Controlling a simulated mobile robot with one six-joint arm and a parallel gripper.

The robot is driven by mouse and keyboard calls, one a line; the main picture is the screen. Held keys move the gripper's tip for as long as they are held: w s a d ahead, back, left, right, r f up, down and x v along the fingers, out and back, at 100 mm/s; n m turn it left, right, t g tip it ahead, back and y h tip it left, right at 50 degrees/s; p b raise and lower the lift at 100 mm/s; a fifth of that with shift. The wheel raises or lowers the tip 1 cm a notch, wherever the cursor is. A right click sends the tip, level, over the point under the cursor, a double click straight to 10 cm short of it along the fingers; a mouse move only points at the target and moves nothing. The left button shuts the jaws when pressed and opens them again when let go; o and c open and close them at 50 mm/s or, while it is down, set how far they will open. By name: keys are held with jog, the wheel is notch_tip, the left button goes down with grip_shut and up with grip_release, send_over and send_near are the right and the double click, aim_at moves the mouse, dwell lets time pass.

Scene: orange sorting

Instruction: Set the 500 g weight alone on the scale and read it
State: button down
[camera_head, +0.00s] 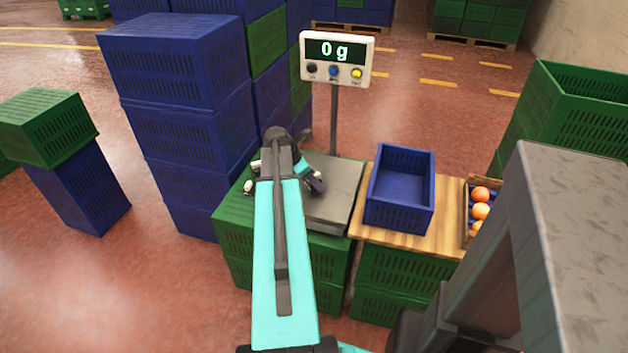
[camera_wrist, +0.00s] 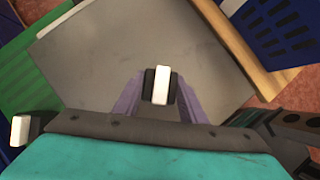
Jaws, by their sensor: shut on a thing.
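The scale has a grey plate (camera_head: 335,190) and a display (camera_head: 337,50) on a post, which reads 0 g. The plate (camera_wrist: 90,60) fills much of the wrist view. My gripper (camera_wrist: 161,87), with purple fingers, is shut on a small white block (camera_wrist: 162,86), which I take to be the weight; no marking is legible. My gripper (camera_head: 316,184) is over the plate in the head view, where my arm hides the held block. Whether the block touches the plate cannot be told. Small white pieces (camera_head: 248,187) lie left of the scale.
A blue crate (camera_head: 400,188) stands on a wooden board (camera_head: 450,228) right of the scale, with a box of oranges (camera_head: 465,215) beyond it. Tall blue crate stacks (camera_head: 170,120) rise close on the left. Green crates (camera_head: 290,260) support the scale.

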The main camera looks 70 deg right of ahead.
jog(key=shift+f, duration=0.1)
jog(key=c, duration=1.1)
grip_release()
jog(key=v, duration=1.2)
jog(key=shift+p, duration=0.3)
